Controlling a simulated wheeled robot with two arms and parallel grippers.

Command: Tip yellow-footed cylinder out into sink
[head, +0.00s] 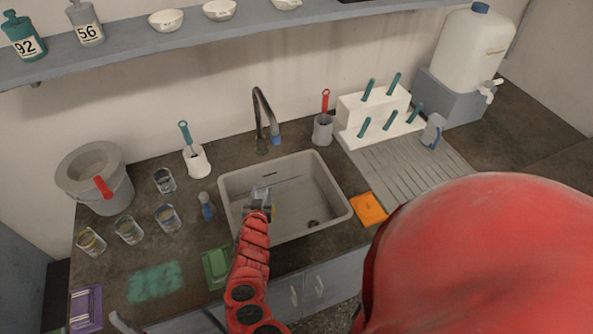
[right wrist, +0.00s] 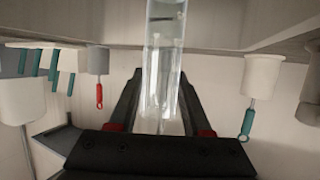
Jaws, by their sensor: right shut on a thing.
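My right gripper (head: 262,206) is over the left part of the grey sink (head: 340,209) in the head view. In the right wrist view, my right gripper (right wrist: 162,76) is shut on a clear cylinder (right wrist: 164,45) with a dark mark near the top of the picture. That view shows the room upside down, so the wrist is rolled over. My left gripper is not in view.
A faucet (head: 262,115) rises behind the sink. An orange sponge (head: 369,208) lies at its right. Several small glasses (head: 129,230) and a grey bucket (head: 97,180) stand at the left. A white peg rack (head: 375,113) stands behind the ribbed drainboard (head: 408,168).

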